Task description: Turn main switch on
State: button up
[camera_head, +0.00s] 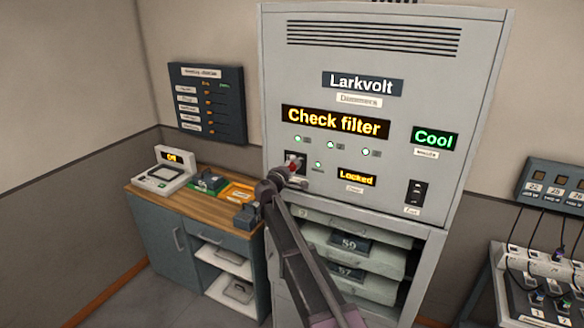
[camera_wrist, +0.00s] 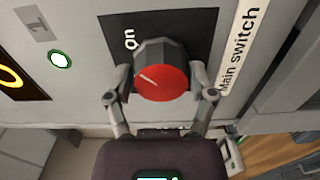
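The main switch is a round knob with a red face (camera_wrist: 162,84) and a dark grey body on a black plate (camera_wrist: 192,27). A white line on the face points left and slightly up in the wrist view, and the word "on" stands above and left of the knob. In the head view the switch (camera_head: 292,160) is small, at the left of the grey cabinet, partly hidden by my arm. My gripper (camera_wrist: 161,84) has one finger on each side of the knob and appears closed against its sides. It also shows in the head view (camera_head: 289,173).
The cabinet (camera_head: 390,65) shows "Check filter", "Cool" and "Locked" displays and several lit green lamps. A black rocker switch (camera_head: 417,192) is at lower right. Drawers (camera_head: 345,245) stand below. A wooden-topped bench (camera_head: 190,202) is at left, and a cable panel (camera_head: 540,262) at right.

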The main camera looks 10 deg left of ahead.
jog(key=shift+o, duration=0.7)
jog(key=shift+s, duration=0.15)
jog(key=v, duration=1.1)
jog(key=shift+s, duration=0.4)
jog(key=shift+a, duration=0.1)
